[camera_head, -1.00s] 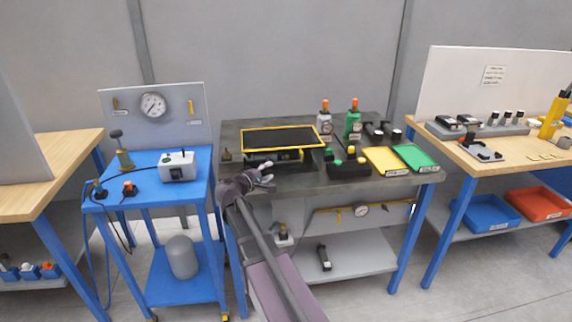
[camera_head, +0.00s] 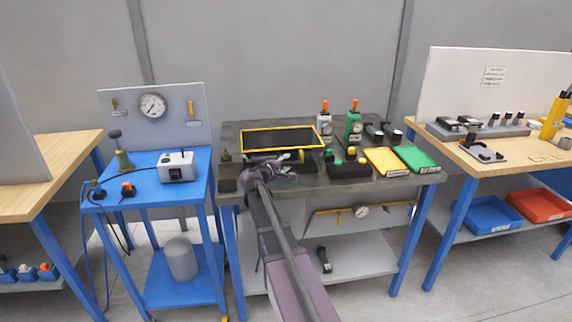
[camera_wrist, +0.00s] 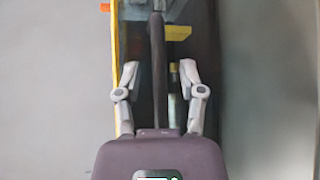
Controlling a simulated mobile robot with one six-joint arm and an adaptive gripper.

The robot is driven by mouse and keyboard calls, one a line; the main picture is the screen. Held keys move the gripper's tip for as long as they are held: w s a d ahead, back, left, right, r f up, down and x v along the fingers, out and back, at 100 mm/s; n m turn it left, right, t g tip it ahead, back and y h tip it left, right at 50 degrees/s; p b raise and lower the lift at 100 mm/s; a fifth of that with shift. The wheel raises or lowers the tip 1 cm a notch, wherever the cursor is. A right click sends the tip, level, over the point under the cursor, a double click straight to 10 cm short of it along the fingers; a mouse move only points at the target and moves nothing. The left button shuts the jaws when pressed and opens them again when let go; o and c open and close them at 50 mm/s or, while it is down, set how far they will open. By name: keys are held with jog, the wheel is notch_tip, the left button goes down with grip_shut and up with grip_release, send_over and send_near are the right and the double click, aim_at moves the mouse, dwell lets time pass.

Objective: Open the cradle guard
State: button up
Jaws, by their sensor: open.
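The cradle guard (camera_head: 281,152) is a dark panel with a yellow frame on the dark central bench. A yellow piece (camera_head: 301,156) shows at its front right. My gripper (camera_head: 284,169) is open at the guard's front edge, with nothing seen held. In the wrist view, the two fingers of my gripper (camera_wrist: 159,75) stand apart on either side of a dark bar. A yellow frame strip (camera_wrist: 116,55) runs beside the left finger, and a yellow block (camera_wrist: 178,33) lies beyond the tips. I cannot tell whether the fingers touch anything.
A green bottle (camera_head: 353,125) and a grey bottle (camera_head: 325,124) stand behind right of the guard. A dark block with yellow and green knobs (camera_head: 349,170) lies close to my gripper's right. Yellow (camera_head: 386,172) and green (camera_head: 427,167) trays are farther right. A blue cart (camera_head: 140,190) stands left.

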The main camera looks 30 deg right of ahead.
grip_shut()
jog(key=shift+r+p, duration=0.2)
jog(key=shift+p, duration=0.1)
